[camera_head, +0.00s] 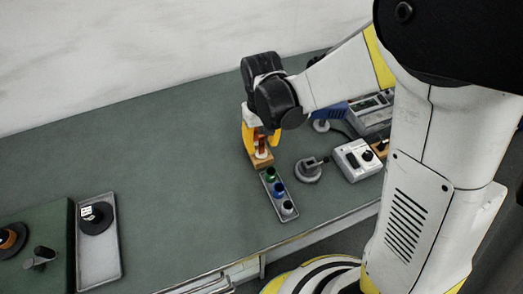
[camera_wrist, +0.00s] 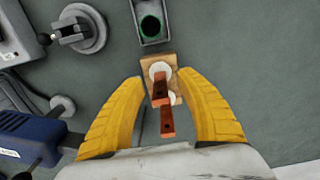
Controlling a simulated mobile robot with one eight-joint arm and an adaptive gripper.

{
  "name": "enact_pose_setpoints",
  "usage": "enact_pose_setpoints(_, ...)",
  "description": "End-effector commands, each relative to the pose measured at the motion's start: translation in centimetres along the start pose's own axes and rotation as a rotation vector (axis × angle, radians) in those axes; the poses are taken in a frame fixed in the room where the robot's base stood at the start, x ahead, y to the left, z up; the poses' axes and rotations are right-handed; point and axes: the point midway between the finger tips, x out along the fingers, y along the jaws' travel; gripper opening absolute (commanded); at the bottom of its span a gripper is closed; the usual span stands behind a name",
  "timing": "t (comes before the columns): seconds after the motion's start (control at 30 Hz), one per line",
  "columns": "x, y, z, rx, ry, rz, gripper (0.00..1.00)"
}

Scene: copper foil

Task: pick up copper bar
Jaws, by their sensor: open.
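Two reddish copper-coloured bars, a nearer-to-centre one (camera_wrist: 160,90) and a lower one (camera_wrist: 167,122), show in the wrist view, each with a dark spot at its end. They appear to stand on white round bases on a small wooden block (camera_wrist: 149,62). Which one is the task's copper bar I cannot tell. In the head view the copper (camera_head: 262,143) shows between my yellow fingers, above the block (camera_head: 254,158). My gripper (camera_wrist: 160,76) is open, with one finger on each side of the bars and visible gaps to both. It also shows in the head view (camera_head: 261,140).
A grey tray (camera_head: 283,217) with green, blue and dark round items lies just in front of the block. A grey clamp-like device (camera_head: 309,171) and a white meter box (camera_head: 355,160) stand to the right. The table's left middle is clear.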

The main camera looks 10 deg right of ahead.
Motion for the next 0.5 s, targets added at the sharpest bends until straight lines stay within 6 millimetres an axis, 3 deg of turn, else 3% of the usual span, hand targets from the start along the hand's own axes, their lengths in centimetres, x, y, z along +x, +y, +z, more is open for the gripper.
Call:
enact_pose_setpoints(0.03, 1.3, -0.2, 0.1, -0.001, 0.0, 0.0, 0.41)
enact_pose_setpoints(0.13, 2.6, -0.1, 0.1, 0.0, 0.0, 0.0, 0.41)
enact_pose_setpoints(0.37, 2.8, -0.1, 0.1, 0.001, 0.0, 0.0, 0.41)
enact_pose_setpoints(0.4, 2.8, -0.1, 0.1, 0.001, 0.0, 0.0, 0.37)
enact_pose_setpoints(0.5, 2.8, -0.1, 0.1, 0.001, 0.0, 0.0, 0.07)
